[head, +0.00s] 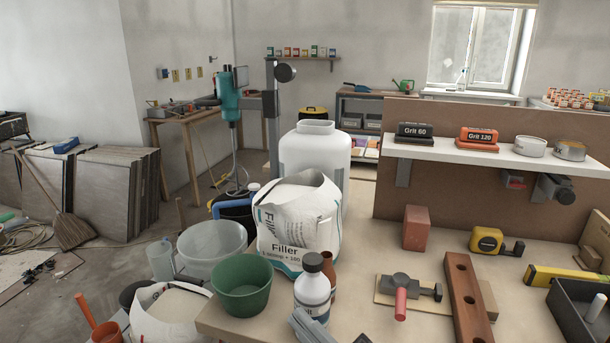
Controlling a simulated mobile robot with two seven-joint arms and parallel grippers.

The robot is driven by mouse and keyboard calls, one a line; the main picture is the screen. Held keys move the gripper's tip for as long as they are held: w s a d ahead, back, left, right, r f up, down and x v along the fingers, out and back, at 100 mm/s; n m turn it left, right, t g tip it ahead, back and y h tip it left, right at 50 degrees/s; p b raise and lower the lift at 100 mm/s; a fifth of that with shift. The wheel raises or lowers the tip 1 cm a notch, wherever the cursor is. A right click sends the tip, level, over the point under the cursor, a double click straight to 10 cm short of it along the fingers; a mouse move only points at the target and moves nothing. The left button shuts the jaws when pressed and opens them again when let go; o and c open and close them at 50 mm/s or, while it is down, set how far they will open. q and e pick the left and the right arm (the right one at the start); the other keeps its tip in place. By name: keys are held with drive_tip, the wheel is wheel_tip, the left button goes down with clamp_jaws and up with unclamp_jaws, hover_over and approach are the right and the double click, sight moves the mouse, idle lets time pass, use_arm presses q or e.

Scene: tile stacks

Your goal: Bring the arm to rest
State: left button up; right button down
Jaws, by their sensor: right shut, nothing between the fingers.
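My right gripper (303,322) shows only in part as grey fingers at the bottom edge of the head view, left of the middle. Its fingers are together, with nothing seen between them. It is over the front part of the workbench (370,238), just below a white bottle with a dark cap (312,292) in the picture; I cannot tell if they touch. The rest of this arm is mostly out of the frame. My left gripper is not in view.
A red-handled tool (401,296), a brown holed bar (467,300) and a black tray (566,318) lie to the right. A shelf (463,153) holds sanding blocks and tins.

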drive_tip(key=s+d+f+m+h+p, duration=0.1)
drive_tip(key=d+f+m+h, duration=0.5)
drive_tip(key=f, duration=0.2)
drive_tip(key=s+d+f+m+h, duration=0.2)
drive_tip(key=d+f+m+h, duration=0.4)
drive_tip(key=f, duration=0.3)
drive_tip(key=s+d+f+m+g+h, duration=0.3)
drive_tip(key=s+d+f+m+g, duration=0.1)
drive_tip(key=s+d+f, duration=0.4)
wheel_tip(320, 180, down, 2)
drive_tip(key=shift+s+f+g+h+p, duration=0.2)
drive_tip(key=shift+s+g+h+p, duration=0.1)
drive_tip(key=shift+s, duration=0.65)
